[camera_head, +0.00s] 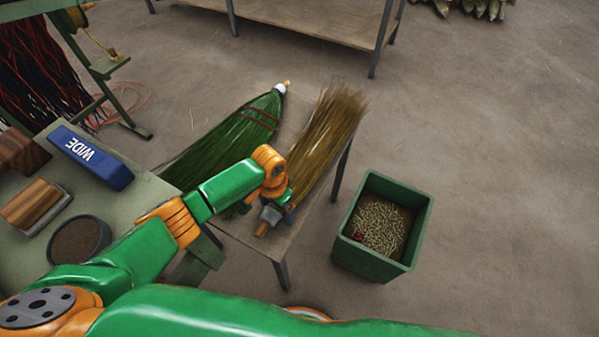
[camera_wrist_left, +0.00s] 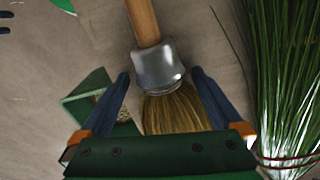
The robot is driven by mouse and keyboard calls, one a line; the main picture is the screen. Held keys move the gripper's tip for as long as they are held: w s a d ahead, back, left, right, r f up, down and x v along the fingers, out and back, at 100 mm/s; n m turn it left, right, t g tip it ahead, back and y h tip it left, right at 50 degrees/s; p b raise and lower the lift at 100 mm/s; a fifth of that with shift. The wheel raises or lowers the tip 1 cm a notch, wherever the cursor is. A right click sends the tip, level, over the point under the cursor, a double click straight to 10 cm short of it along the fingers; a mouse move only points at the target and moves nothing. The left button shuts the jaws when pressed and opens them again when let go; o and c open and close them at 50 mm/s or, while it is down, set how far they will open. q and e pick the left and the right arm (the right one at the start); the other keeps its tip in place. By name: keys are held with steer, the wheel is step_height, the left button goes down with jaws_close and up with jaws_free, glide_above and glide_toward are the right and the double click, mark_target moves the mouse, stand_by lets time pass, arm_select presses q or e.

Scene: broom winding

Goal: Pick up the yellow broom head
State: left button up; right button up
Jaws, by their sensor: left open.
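The yellow broom head (camera_head: 326,125) lies on a narrow bench, its bristles fanned toward the back. Its metal collar (camera_wrist_left: 158,68) and wooden handle stub (camera_wrist_left: 143,22) point toward me. My left gripper (camera_head: 277,204) is above the collar end and hides part of it. In the left wrist view, the open fingers of this gripper (camera_wrist_left: 161,80) appear on either side of the collar and upper bristles (camera_wrist_left: 172,112), with gaps showing. Contact is not visible. My right gripper cannot be made out.
A green broom (camera_head: 232,135) lies left of the yellow one on the bench (camera_head: 292,228). A green bin (camera_head: 368,262) with pale pieces stands on the floor to the right. A table at left holds a blue WIDE block (camera_head: 90,158), wooden blocks and a round bowl (camera_head: 78,238).

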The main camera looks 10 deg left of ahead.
arm_select(q)
steer(key=shift+w+f, duration=0.1)
steer(key=shift+f, duration=0.05)
jaws_close()
